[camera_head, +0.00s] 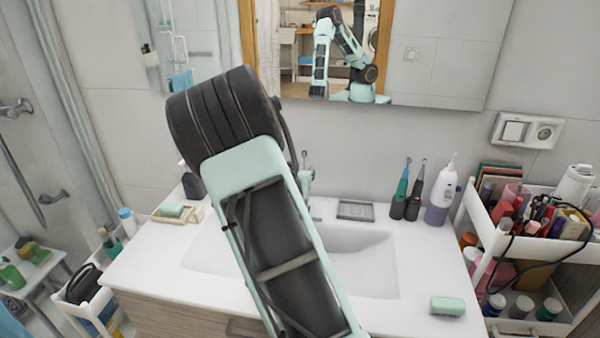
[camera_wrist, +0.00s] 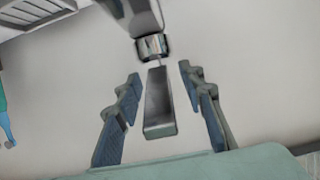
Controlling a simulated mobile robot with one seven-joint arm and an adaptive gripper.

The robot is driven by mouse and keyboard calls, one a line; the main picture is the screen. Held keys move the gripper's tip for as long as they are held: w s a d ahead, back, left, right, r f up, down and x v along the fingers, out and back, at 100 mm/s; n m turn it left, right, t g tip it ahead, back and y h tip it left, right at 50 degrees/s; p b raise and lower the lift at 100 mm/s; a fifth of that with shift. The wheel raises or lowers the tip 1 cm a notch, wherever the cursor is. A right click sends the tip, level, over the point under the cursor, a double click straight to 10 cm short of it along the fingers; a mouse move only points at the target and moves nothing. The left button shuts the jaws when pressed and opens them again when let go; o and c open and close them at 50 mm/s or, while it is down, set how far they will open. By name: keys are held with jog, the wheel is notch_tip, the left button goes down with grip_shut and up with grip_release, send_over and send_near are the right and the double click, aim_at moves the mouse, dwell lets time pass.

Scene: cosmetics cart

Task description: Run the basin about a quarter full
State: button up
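The white basin (camera_head: 365,262) is set in the countertop, and my arm covers its middle. I see no water in its visible part. In the wrist view, a chrome faucet (camera_wrist: 153,46) is ahead, with a grey bar-like part (camera_wrist: 158,110) pointing toward me; I cannot tell whether this is its lever or its spout. My gripper (camera_wrist: 159,76) is open, its two blue-padded fingers on either side of that part with gaps on both sides. In the head view my arm hides most of the gripper and faucet.
Electric toothbrushes (camera_head: 408,190) and a white-and-purple bottle (camera_head: 441,190) stand right of the basin. A green soap bar (camera_head: 447,306) lies at the front right. A soap tray (camera_head: 176,213) is at the left. A loaded cart (camera_head: 530,235) stands at the right. A mirror (camera_head: 440,50) hangs behind.

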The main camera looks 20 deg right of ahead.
jog(key=shift+a, duration=0.1)
jog(key=v, duration=1.2)
